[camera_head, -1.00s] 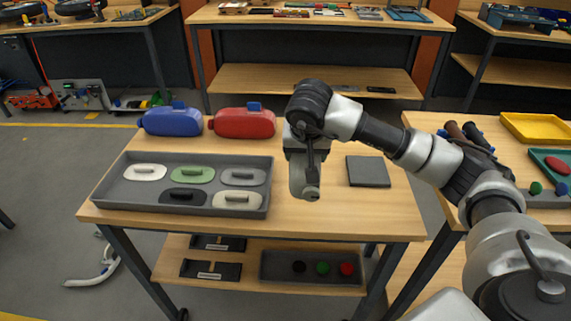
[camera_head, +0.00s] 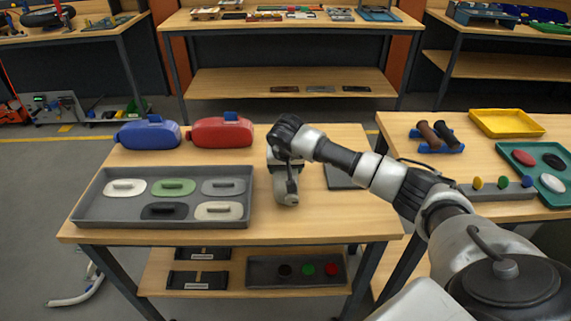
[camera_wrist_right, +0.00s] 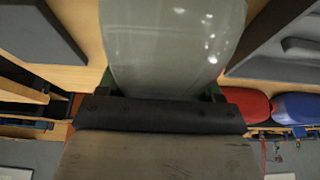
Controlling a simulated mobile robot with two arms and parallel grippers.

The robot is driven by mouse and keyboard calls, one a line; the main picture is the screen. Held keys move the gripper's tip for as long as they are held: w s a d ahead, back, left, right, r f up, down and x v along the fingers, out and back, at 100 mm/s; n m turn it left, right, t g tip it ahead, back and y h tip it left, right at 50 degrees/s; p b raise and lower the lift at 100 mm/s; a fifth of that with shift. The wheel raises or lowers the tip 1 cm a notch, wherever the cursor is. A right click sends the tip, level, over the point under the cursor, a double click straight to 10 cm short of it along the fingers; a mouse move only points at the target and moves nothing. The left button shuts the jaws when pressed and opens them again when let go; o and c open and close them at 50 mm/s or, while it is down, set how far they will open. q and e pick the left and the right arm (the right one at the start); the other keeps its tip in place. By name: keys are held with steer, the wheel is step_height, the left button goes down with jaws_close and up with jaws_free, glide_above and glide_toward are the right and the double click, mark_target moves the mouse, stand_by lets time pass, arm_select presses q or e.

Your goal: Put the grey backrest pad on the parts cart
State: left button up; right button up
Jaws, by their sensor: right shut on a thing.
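My right gripper (camera_head: 287,196) points down over the near wooden table, between the dark tray and a flat grey square. In the right wrist view a smooth, shiny grey piece, which I take as the grey backrest pad (camera_wrist_right: 175,45), fills the top middle, just beyond the black bar of my gripper. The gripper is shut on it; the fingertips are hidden. Whether the piece touches the tabletop I cannot tell. The table, which I take as the parts cart (camera_head: 300,228), has a lower shelf. My left gripper is not in view.
The dark tray (camera_head: 78,208) holds several handled pads, one of them grey. A blue container (camera_head: 148,134) and a red container (camera_head: 220,132) stand behind it. The grey square (camera_head: 343,178) is partly behind my arm. A right-hand table (camera_head: 485,125) holds trays and small parts.

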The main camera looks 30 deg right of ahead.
steer(key=shift+f, duration=0.1)
steer(key=o, duration=0.9)
steer(key=shift+r, duration=0.25)
steer(key=shift+s+r, duration=0.1)
steer(key=shift+r, duration=0.2)
steer(key=b+v, duration=0.2)
steer(key=v, duration=0.9)
steer(key=shift+s+a+r, duration=0.1)
steer(key=shift+a+r, duration=0.05)
